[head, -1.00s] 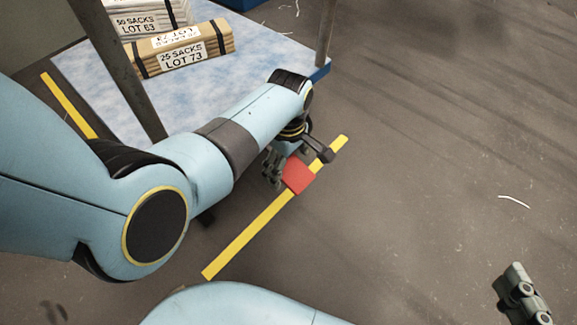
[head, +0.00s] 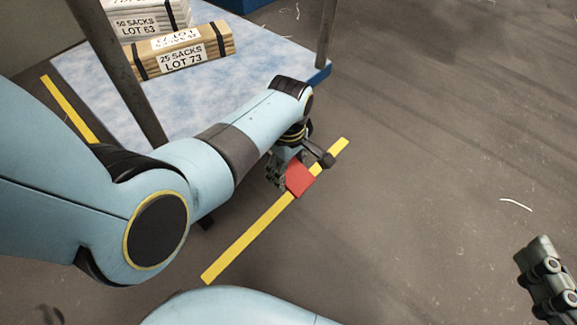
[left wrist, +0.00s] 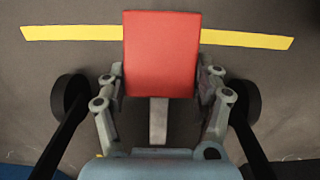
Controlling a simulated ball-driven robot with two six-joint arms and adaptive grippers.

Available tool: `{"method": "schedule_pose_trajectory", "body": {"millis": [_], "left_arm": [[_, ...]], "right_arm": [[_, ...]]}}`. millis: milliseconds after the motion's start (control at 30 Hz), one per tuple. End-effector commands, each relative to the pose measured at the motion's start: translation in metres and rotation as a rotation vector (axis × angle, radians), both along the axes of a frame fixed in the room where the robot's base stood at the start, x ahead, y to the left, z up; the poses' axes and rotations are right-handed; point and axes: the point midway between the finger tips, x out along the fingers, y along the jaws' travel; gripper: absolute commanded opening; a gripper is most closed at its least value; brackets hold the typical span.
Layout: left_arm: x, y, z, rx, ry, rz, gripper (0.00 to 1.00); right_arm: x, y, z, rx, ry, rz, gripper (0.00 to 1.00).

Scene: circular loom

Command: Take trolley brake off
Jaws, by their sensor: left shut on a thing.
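The red brake pedal (head: 300,179) is beside the trolley's near right corner, above the floor. It also shows in the left wrist view (left wrist: 161,52), with a grey lever running back from it. My left gripper (head: 276,172) is shut on the red pedal, one finger at each side of it in the left wrist view. The trolley (head: 220,98) has a pale blue deck with a blue edge. My right gripper (head: 548,280) is at the lower right edge, away from the trolley, partly cut off; its jaw opening is unclear.
Bundles of sacks, brown (head: 184,54) and white (head: 145,18), lie on the trolley deck. Metal posts (head: 326,35) rise at the deck's corners. A yellow floor line (head: 245,240) passes under the pedal. The floor to the right is mostly clear.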

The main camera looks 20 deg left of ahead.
Motion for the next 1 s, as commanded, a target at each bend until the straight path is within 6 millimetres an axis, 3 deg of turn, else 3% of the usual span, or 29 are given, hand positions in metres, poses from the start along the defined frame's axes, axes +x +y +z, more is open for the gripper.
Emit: {"method": "schedule_pose_trajectory", "body": {"millis": [33,267,433,600,767,1000], "left_arm": [[0.0,0.0,0.0,0.0,0.001,0.0,0.35],[-0.001,0.0,0.0,0.0,0.001,0.0,0.08],[0.0,0.0,0.002,-0.015,0.006,-0.001,0.08],[0.001,0.0,0.007,-0.065,0.024,-0.003,0.08],[0.001,-0.001,0.016,-0.117,0.041,-0.003,0.08],[0.001,-0.003,0.026,-0.126,0.043,-0.002,0.09]], "right_arm": [[0.0,0.0,0.0,0.0,0.0,0.0,0.95],[0.0,0.0,0.0,0.0,0.001,0.0,0.95],[-0.003,-0.001,-0.005,0.0,0.032,-0.004,0.95],[-0.038,-0.005,-0.047,0.001,0.226,-0.024,0.95],[-0.067,-0.01,-0.077,-0.002,0.421,-0.046,0.95],[-0.057,-0.013,-0.07,-0.009,0.617,-0.066,0.95]]}}
